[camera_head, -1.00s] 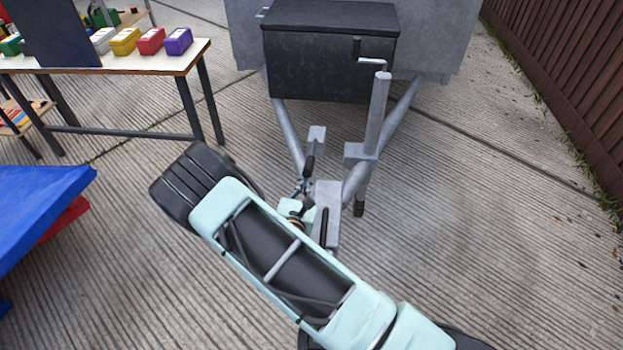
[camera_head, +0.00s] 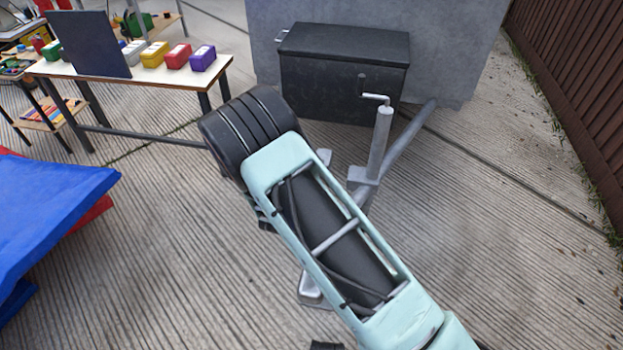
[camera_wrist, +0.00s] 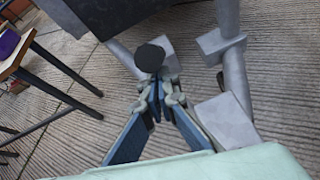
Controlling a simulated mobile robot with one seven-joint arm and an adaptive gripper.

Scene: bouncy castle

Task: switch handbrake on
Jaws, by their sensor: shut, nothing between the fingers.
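The trailer's grey drawbar (camera_head: 365,180) runs out from under the black box in the head view. In the wrist view, a round black end (camera_wrist: 150,57), seemingly the handbrake lever's grip, stands just beyond my fingertips. My gripper (camera_wrist: 158,98) shows there with its blue fingers converging and its tips together, empty. I cannot tell whether the tips touch the lever. In the head view my arm hides the lever and most of the gripper.
The black box (camera_head: 345,75) and jockey-wheel post with crank (camera_head: 380,145) stand behind my arm. A table (camera_head: 140,70) with coloured boxes is at the upper left. A blue inflatable (camera_head: 45,210) is at the left, a brown fence (camera_head: 570,90) at the right. Concrete at lower right is clear.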

